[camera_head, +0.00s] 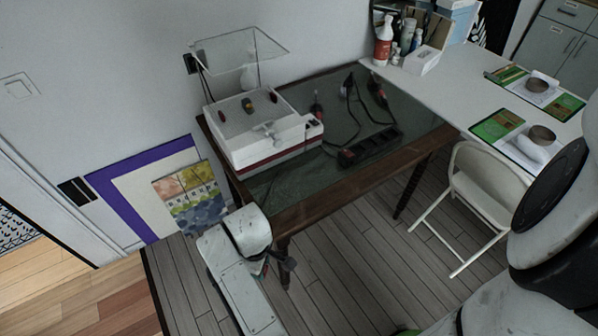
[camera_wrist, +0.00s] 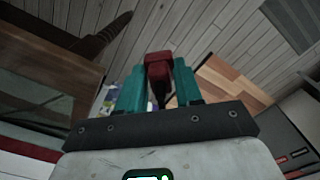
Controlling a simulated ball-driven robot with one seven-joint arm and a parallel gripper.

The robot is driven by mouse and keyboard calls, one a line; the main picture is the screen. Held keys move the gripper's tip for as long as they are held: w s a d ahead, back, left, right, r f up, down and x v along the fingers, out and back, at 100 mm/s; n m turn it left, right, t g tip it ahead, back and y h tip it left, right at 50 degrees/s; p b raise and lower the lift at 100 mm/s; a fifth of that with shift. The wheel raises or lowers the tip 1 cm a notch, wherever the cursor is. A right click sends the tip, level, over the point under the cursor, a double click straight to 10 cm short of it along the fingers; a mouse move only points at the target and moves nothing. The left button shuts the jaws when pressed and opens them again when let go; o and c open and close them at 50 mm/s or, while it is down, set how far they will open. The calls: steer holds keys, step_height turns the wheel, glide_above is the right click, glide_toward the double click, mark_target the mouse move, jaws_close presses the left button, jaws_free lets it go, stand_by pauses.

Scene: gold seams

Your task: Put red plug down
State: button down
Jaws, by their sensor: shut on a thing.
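The red plug (camera_wrist: 159,72) is held between the teal fingers of my gripper (camera_wrist: 158,84) in the wrist view. A dark cord or prong seems to hang below it between the fingers. In the head view my gripper (camera_head: 280,260) is by the near left corner of the dark wooden table (camera_head: 300,212), seemingly over the floor; the plug there is too small to make out clearly. Other red and black plugs (camera_head: 317,106) with dark cords lie on the table, near a black power strip (camera_head: 368,147).
A white and red box (camera_head: 262,150) with small coloured pieces on top takes up the table's left side. Bare green tabletop (camera_head: 285,182) shows in front of it. A white folding chair (camera_head: 480,190) and a white table (camera_head: 455,85) stand to the right.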

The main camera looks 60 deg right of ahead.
steer(key=s+d+r+n, duration=0.1)
steer(key=s+d+n, duration=0.45)
steer(key=d, duration=0.85)
steer(key=s+d+r+n+p, duration=0.1)
steer(key=d+r+n, duration=0.3)
steer(key=d+r, duration=0.8)
steer(key=w+d+f+b, duration=0.2)
steer(key=d+f+b, duration=0.1)
steer(key=w+d+f+b, duration=0.3)
steer(key=d, duration=0.1)
steer(key=w+d+f+b, duration=0.2)
steer(key=w+d+f, duration=0.1)
steer(key=d+f, duration=0.1)
steer(key=shift+w+d+b, duration=0.25)
steer(key=shift+b, duration=0.15)
steer(key=shift+w+d+f, duration=0.1)
steer(key=shift+f, duration=1.45)
steer(key=shift+f, duration=0.1)
steer(key=shift+f, duration=0.35)
